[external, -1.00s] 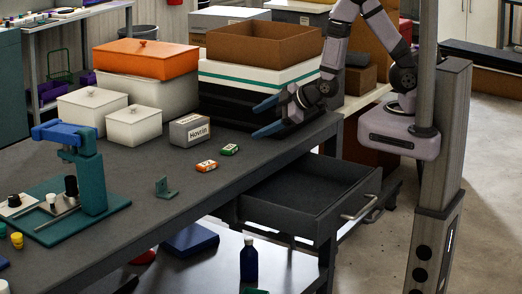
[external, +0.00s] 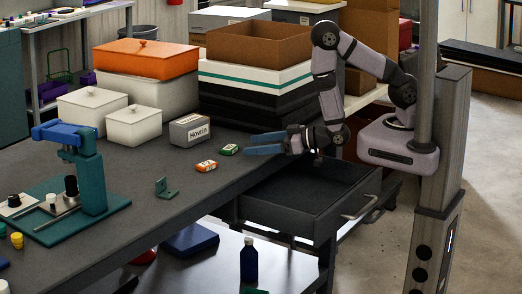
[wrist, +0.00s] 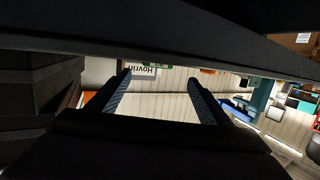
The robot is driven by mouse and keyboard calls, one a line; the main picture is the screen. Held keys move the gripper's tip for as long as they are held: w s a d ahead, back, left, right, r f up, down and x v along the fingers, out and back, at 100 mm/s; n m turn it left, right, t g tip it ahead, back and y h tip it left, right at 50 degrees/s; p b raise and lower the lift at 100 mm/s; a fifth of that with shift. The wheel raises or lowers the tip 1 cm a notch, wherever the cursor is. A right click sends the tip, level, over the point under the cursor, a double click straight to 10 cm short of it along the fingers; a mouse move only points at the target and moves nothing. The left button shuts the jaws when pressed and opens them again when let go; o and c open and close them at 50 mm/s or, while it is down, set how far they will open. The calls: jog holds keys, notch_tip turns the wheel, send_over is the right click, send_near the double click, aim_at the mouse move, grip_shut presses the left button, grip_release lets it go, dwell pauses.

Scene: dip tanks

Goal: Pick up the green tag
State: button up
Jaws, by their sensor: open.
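The green tag (external: 229,149) is a small flat green piece with a pale label, lying on the dark bench top. In the wrist view only a thin green strip of it (wrist: 158,65) shows at the edge of a dark band. My gripper (external: 248,143) has blue fingers pointing left, just right of the tag in the external view. In the wrist view its fingers (wrist: 160,78) are well apart with nothing held between them. They look apart from the tag, but their height above the bench is hard to tell.
An orange tag (external: 206,166) lies left of the green tag. A grey Hovrin box (external: 190,131) stands behind them, and a small green bracket (external: 166,188) nearer. Stacked trays (external: 257,75) rise behind my gripper. An open drawer (external: 310,195) juts out below it.

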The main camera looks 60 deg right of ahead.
aim_at(232, 147)
jog(key=shift+x, duration=0.95)
jog(key=w, duration=0.1)
jog(key=w+p, duration=0.1)
jog(key=w, duration=0.1)
jog(key=shift+a+f+p, duration=0.2)
jog(key=shift+f+p, duration=0.1)
jog(key=shift+f, duration=0.05)
jog(key=shift+w+a+f, duration=0.25)
jog(key=shift+w+a, duration=0.05)
jog(key=shift+w, duration=0.35)
jog(key=c, duration=1.1)
